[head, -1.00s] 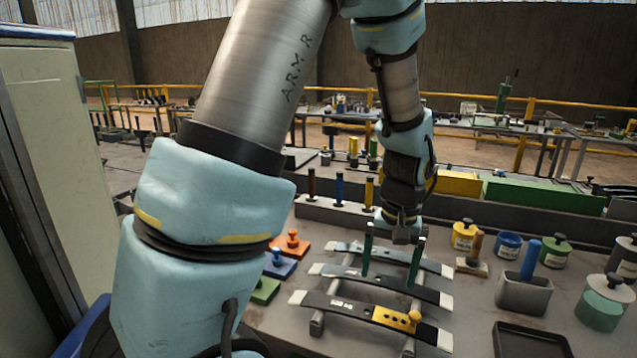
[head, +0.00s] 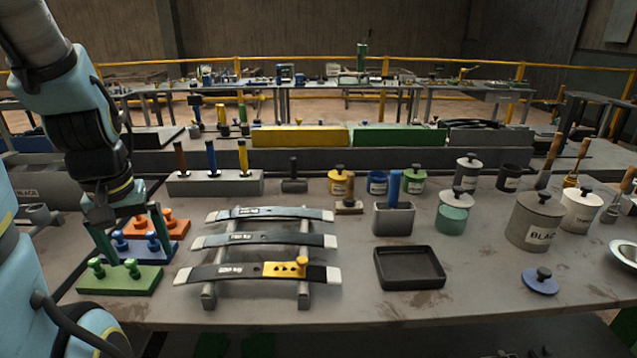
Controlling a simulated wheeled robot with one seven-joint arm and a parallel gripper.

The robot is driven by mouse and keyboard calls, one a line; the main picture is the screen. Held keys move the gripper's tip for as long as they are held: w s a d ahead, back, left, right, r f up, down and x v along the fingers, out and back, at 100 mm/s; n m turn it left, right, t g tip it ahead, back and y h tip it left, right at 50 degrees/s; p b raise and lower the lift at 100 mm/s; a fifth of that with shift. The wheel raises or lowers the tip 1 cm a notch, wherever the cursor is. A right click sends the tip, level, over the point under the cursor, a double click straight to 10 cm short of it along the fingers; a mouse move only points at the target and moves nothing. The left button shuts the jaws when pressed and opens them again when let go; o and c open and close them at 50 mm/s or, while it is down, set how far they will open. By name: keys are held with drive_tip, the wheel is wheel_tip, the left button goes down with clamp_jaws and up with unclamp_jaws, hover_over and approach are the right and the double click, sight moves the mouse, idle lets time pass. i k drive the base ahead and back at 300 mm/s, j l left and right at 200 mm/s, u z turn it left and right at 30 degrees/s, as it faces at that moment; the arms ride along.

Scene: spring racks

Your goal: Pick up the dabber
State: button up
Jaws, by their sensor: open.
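No thing in the head view is labelled as the dabber. A blue-handled tool (head: 394,188) stands upright in a grey square holder (head: 393,220) right of the middle; it may be the dabber. A wooden-handled tool on a flat block (head: 349,206) stands just left of it. My gripper (head: 145,258) is at the far left, pointing down, its two green fingers apart with no object seen held between them. It appears over or in front of the knobbed blocks, well left of both tools; its exact height is unclear.
Three dark leaf springs lie across a rack (head: 207,293), with a yellow gauge (head: 287,267) on the nearest. Knobbed green (head: 120,281), blue and orange plates sit at left. A black tray (head: 410,268) and a lidded black-paint pot (head: 535,222) stand right. Bare tabletop lies around the tray.

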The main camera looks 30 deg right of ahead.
sight(348, 201)
drive_tip(key=z, duration=1.2)
drive_tip(key=l+u, duration=0.15)
drive_tip(key=u, duration=0.3)
drive_tip(key=l+u, duration=0.15)
drive_tip(key=u, duration=0.25)
drive_tip(key=l+u, duration=0.2)
drive_tip(key=u, duration=0.25)
drive_tip(key=l+u, duration=0.15)
drive_tip(key=u, duration=0.25)
drive_tip(key=k+l, duration=0.1)
drive_tip(key=l, duration=0.3)
drive_tip(key=k+l, duration=0.15)
drive_tip(key=l, duration=0.2)
drive_tip(key=k+l, duration=0.1)
drive_tip(key=l, duration=0.3)
